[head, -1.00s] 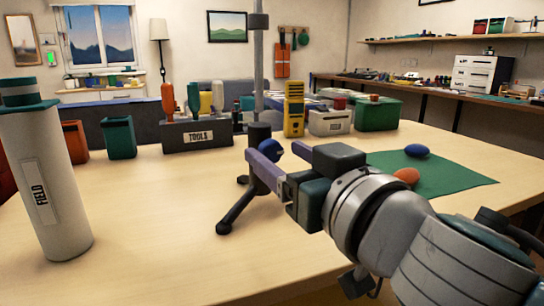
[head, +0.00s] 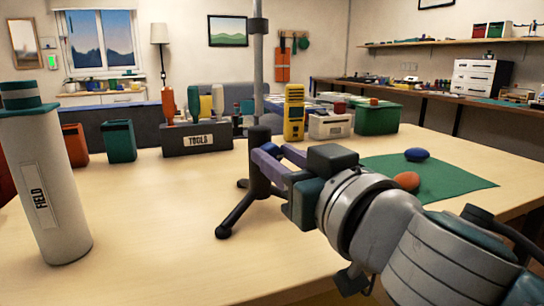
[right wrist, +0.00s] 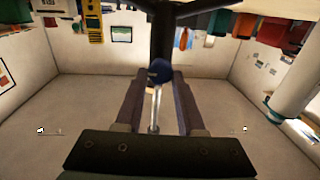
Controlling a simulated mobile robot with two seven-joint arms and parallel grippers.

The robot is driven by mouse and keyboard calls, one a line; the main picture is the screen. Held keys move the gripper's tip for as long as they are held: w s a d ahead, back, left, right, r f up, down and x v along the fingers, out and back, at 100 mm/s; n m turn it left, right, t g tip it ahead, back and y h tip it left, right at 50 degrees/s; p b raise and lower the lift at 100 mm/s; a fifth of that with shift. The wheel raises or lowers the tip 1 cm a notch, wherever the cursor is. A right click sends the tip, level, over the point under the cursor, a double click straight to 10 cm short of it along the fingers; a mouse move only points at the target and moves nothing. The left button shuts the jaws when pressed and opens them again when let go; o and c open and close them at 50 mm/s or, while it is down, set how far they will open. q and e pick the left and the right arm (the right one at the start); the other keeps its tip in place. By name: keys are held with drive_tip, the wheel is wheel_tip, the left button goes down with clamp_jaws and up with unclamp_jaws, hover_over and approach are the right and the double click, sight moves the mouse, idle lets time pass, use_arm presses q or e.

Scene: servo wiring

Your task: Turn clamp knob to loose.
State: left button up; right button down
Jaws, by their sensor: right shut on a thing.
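A dark tripod stand (head: 258,145) with a tall grey pole (head: 257,65) stands on the table. A dark collar (head: 258,23) sits high on the pole. My right gripper (head: 272,157) is at the stand's lower body, its two purple fingers pointing at it. In the right wrist view the round blue clamp knob (right wrist: 160,70) is between the fingertips, in front of the dark stand, and the gripper (right wrist: 160,82) is shut on it. In the head view the knob is hidden by the gripper. My left gripper is not in view.
A white FIELD cylinder (head: 50,185) stands at the left. A TOOLS holder (head: 198,139), a yellow meter (head: 294,112) and a green box (head: 377,119) stand behind. A green mat (head: 450,184) with a blue (head: 417,154) and an orange piece (head: 407,181) lies right.

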drive_tip(key=shift+n, duration=0.3)
drive_tip(key=n+p, duration=0.1)
drive_tip(key=n, duration=0.2)
drive_tip(key=shift+n, duration=0.3)
drive_tip(key=n, duration=0.4)
drive_tip(key=shift+a+n+p, duration=0.1)
drive_tip(key=shift+n+p, duration=0.2)
drive_tip(key=shift+s+a+f+n+p, duration=0.1)
drive_tip(key=shift+n+p, duration=0.1)
drive_tip(key=shift+n, duration=2.05)
drive_tip(key=shift+f+n+p, duration=0.1)
drive_tip(key=shift+n+p, duration=0.05)
drive_tip(key=shift+n, duration=2.1)
drive_tip(key=c, duration=0.5)
unclamp_jaws()
